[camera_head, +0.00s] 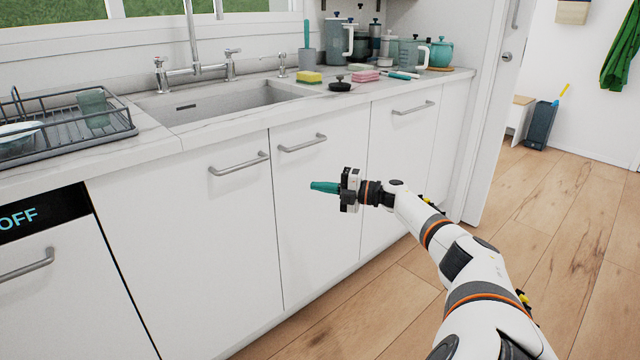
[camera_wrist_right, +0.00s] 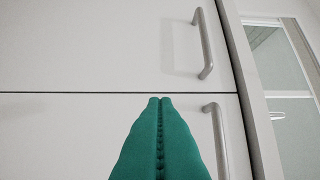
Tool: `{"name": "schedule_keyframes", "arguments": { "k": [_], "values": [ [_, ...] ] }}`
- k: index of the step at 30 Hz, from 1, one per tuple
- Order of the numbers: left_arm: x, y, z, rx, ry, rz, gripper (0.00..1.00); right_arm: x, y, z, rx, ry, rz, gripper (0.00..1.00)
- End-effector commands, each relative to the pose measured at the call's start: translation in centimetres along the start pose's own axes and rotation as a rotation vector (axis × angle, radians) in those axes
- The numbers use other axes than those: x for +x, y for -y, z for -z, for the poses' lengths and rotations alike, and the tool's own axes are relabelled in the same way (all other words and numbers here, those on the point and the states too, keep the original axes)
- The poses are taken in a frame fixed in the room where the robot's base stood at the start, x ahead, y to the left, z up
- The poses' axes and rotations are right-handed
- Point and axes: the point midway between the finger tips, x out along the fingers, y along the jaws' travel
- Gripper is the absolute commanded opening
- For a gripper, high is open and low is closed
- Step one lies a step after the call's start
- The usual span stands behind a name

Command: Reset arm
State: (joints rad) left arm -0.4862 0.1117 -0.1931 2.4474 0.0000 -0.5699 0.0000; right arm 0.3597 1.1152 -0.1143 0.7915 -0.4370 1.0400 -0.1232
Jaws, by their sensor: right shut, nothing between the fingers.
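My right gripper (camera_head: 325,187) reaches in from the lower right of the head view, in front of the white lower cabinets (camera_head: 330,235). Its teal fingers are shut together with nothing between them. In the right wrist view the closed fingers (camera_wrist_right: 160,102) point toward a white cabinet front with two bar handles (camera_wrist_right: 204,45). I cannot see contact between the fingers and the cabinet. My left gripper is not in view.
The counter (camera_head: 160,140) has a sink (camera_head: 215,103), a dish rack (camera_head: 60,132) at left, and sponges, jugs and pots at right. Cabinet handles (camera_head: 302,143) stick out near my right arm. Wooden floor (camera_head: 540,215) lies clear at right. A dark bin (camera_head: 541,125) stands by the far wall.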

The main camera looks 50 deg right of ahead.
Motion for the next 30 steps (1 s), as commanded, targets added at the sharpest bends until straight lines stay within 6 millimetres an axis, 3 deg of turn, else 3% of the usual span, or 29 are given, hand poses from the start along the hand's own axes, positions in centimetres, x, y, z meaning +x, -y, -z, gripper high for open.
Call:
{"name": "schedule_keyframes", "arguments": {
  "k": [10,14,17,20,24,27,30],
  "values": [
    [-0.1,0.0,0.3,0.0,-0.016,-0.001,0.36,-0.4,-0.1,0.0,0.001,0.002,0.002,0.0],
    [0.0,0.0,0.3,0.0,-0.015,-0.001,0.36,1.6,-1.9,-1.9,0.039,0.012,0.008,0.0],
    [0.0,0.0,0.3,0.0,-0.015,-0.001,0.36,4.8,-4.9,-5.6,0.115,0.023,0.022,0.0],
    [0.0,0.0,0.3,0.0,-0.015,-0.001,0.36,8.3,-8.4,-11.3,0.233,0.025,0.043,0.0],
    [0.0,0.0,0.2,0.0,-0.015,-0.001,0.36,11.7,-12.4,-20.8,0.451,0.003,0.068,0.0],
    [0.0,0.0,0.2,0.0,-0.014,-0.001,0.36,12.8,-13.9,-28.2,0.641,-0.031,0.076,0.0],
    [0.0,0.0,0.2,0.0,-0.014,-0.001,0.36,12.7,-14.1,-35.5,0.856,-0.08,0.074,0.0]
  ]
}}
